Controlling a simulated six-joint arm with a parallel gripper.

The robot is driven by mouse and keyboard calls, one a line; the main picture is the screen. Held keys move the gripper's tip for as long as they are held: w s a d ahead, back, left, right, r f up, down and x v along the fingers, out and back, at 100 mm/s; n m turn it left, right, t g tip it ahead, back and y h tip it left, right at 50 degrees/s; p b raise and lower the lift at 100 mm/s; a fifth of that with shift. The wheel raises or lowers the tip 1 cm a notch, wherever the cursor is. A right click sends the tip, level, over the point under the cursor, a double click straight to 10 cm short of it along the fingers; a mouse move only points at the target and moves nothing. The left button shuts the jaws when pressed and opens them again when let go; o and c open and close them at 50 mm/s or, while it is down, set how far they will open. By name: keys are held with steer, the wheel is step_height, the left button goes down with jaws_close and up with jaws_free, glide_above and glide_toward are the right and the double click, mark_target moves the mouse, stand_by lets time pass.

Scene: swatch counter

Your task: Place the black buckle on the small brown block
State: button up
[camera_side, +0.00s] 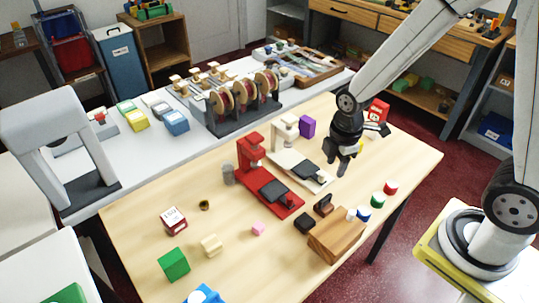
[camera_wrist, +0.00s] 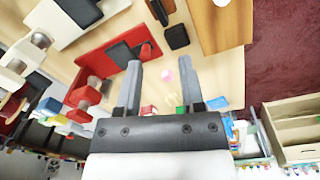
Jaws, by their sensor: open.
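A small black block-like piece (camera_side: 304,223) lies on the table left of the wooden block; it also shows in the wrist view (camera_wrist: 177,37). Just behind it is a dark brown piece with a paler middle (camera_side: 323,204), partly seen at the top of the wrist view (camera_wrist: 158,10). I cannot tell for certain which of these two is the buckle and which the small brown block. My gripper (camera_side: 344,165) is open and empty, raised above the table near the white stand. Its two fingers (camera_wrist: 160,66) point apart in the wrist view.
A larger wooden block (camera_side: 337,235) stands close to the dark pieces. A red press (camera_side: 268,180) and white press (camera_side: 300,168) stand behind them.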

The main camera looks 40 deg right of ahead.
steer(key=s+r+m, duration=0.1)
steer(key=m, duration=0.3)
steer(key=s+r+m+t, duration=0.1)
steer(key=m, duration=0.4)
steer(key=s+r+m+t, duration=0.1)
steer(key=r+m, duration=0.1)
steer(key=m, duration=0.3)
steer(key=shift+s+d, duration=0.1)
steer(key=shift+d, duration=0.1)
stand_by(0.6)
